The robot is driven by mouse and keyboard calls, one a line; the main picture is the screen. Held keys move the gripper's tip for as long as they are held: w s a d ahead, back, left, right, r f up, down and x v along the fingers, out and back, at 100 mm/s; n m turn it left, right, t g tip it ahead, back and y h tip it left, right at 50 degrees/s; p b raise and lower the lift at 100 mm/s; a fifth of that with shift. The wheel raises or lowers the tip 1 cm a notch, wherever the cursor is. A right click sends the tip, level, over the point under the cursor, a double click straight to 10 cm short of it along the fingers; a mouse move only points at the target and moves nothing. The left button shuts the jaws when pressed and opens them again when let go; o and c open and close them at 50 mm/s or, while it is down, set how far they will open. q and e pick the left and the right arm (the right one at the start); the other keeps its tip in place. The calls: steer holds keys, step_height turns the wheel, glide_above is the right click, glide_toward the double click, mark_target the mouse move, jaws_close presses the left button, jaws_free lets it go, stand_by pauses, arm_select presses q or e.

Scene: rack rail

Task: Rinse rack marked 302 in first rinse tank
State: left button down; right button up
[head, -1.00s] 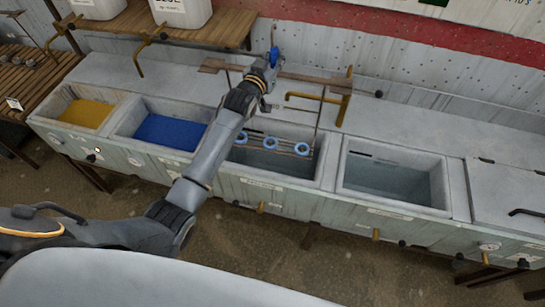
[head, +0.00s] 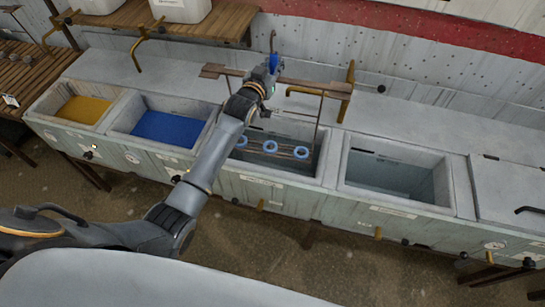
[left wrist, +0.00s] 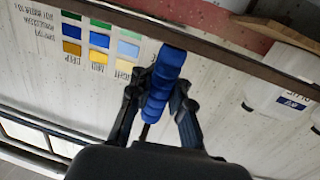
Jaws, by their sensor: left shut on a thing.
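My left gripper (head: 268,78) is shut on the blue ribbed handle (left wrist: 165,80) of a hanging rack, in front of the back wall. The rack's wooden crossbar (head: 312,86) runs left to right at the handle. Thin rods drop from it to a lower frame with blue rings (head: 270,146). The lower frame shows within the opening of the third tank from the left (head: 262,182), a grey one; how deep it sits I cannot tell. My forearm hides part of the rack's left side. I can read no 302 marking. My right gripper is not in view.
A yellow-filled tank (head: 115,95) and a blue-filled tank (head: 205,107) stand to the left. Another grey tank (head: 445,185) and a lidded section (head: 510,185) are to the right. Brass taps (head: 347,75) rise behind. A colour chart (left wrist: 98,40) hangs on the wall.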

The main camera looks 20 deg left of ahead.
arm_select(q)
step_height(320, 180, down, 13)
steer(key=b, duration=0.9)
steer(key=shift+s+p, duration=0.45)
steer(key=shift+s, duration=0.35)
steer(key=shift+w+f, duration=0.1)
steer(key=shift+w, duration=0.05)
steer(key=shift+w+b, duration=1.2)
steer(key=shift+w, duration=0.3)
stand_by(1.6)
